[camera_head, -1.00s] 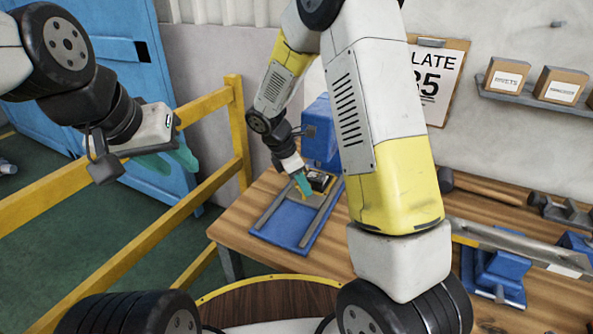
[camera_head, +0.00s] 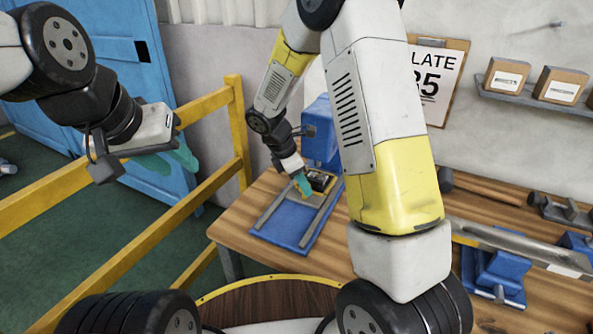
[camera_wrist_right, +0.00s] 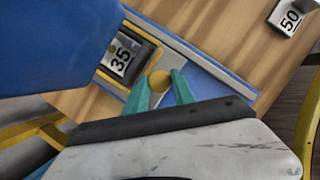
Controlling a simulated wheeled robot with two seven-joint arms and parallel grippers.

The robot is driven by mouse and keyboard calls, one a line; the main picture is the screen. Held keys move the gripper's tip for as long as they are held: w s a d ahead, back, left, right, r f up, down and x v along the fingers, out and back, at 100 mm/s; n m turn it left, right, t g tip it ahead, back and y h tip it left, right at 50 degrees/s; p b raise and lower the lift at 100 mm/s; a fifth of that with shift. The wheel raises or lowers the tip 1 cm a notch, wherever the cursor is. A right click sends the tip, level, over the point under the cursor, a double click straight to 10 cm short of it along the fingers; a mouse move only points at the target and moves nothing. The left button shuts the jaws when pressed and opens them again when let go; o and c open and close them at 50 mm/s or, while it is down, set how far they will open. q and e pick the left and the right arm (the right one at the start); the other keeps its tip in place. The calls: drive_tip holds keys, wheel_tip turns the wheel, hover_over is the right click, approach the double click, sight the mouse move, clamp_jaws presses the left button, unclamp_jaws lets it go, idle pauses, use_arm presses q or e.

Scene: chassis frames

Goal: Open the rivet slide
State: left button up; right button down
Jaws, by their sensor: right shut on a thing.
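The rivet slide is a blue base (camera_head: 285,222) with two grey rails on the wooden bench. Its small dark and yellow carriage (camera_head: 320,181) is at the far end, beside a blue upright housing (camera_head: 320,132). In the right wrist view, the carriage bears a "35" plate (camera_wrist_right: 120,58) and a round yellow knob (camera_wrist_right: 159,80). My right gripper (camera_head: 303,184) is at the carriage, and its teal fingers (camera_wrist_right: 162,90) are shut on the knob, one on each side. My left gripper (camera_head: 170,162) is raised at the left, away from the bench, with its teal fingers apart and empty.
Yellow railing (camera_head: 150,240) runs between my left arm and the bench. A second blue fixture (camera_head: 497,275) stands at the bench's right. A "50" plate (camera_wrist_right: 290,17) lies beyond the slide in the wrist view. Bare wood (camera_head: 238,215) shows left of the slide.

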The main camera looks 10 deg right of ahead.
drive_tip(key=shift+a, duration=0.1)
drive_tip(key=s+a, duration=0.2)
drive_tip(key=s, duration=0.2)
drive_tip(key=s+a, duration=0.3)
drive_tip(key=s, duration=0.1)
drive_tip(key=s+a, duration=0.3)
drive_tip(key=shift+s, duration=0.4)
drive_tip(key=c, duration=1.3)
unclamp_jaws()
drive_tip(key=shift+d, duration=0.1)
drive_tip(key=shift+c, duration=0.2)
drive_tip(key=v, duration=0.8)
drive_tip(key=shift+d+r, duration=0.1)
drive_tip(key=shift+d, duration=0.05)
